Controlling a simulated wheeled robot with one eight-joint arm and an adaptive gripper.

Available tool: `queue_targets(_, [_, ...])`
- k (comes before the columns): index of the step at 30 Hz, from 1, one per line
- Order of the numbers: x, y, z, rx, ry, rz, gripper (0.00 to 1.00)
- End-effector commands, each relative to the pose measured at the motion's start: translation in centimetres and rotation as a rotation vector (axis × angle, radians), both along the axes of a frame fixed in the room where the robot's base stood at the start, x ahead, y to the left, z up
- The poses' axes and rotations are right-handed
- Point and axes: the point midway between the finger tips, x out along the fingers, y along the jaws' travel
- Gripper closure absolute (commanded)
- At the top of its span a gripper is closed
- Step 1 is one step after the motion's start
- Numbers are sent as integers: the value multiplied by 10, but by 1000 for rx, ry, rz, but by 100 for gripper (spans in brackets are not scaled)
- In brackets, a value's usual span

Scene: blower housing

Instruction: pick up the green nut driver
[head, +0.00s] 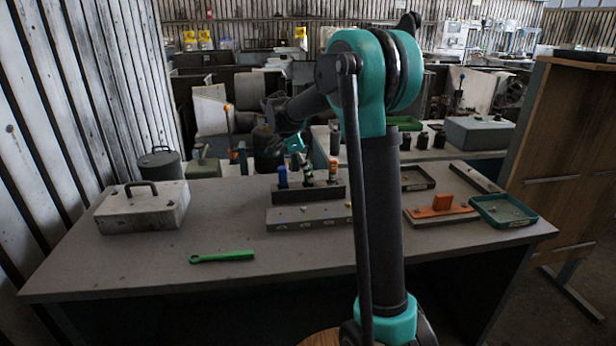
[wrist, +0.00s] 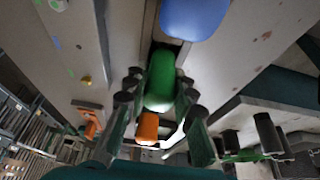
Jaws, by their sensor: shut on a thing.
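The green nut driver (wrist: 160,78) stands upright in the dark rack, in the middle of a row of three, and its handle also shows in the head view (head: 308,170). My gripper (wrist: 160,95) is shut on its green handle, with fingers on both sides. In the head view my gripper (head: 299,156) is small and partly hidden by my own arm. A blue-handled driver (head: 282,175) stands on one side and an orange-handled one (head: 332,171) on the other. Whether the green driver's shaft is still seated in the rack is hidden.
The dark rack (head: 335,192) stands behind a grey block (head: 290,220) on the workbench. A green wrench (head: 222,257) lies at the front, a lidded box (head: 143,210) at the left. An orange-topped fixture (head: 442,207) and a green tray (head: 522,206) are at the right.

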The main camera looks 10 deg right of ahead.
Motion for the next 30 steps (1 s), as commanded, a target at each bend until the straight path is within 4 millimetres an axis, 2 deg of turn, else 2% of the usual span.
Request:
queue_targets(8, [0,0,11,0,0,0,100])
queue_targets(14, [0,0,39,0,0,0,100])
queue_targets(20, [0,0,84,0,0,0,100])
queue_targets(27, [0,0,148,0,0,0,100])
queue_targets(30, [0,0,168,0,0,0,100])
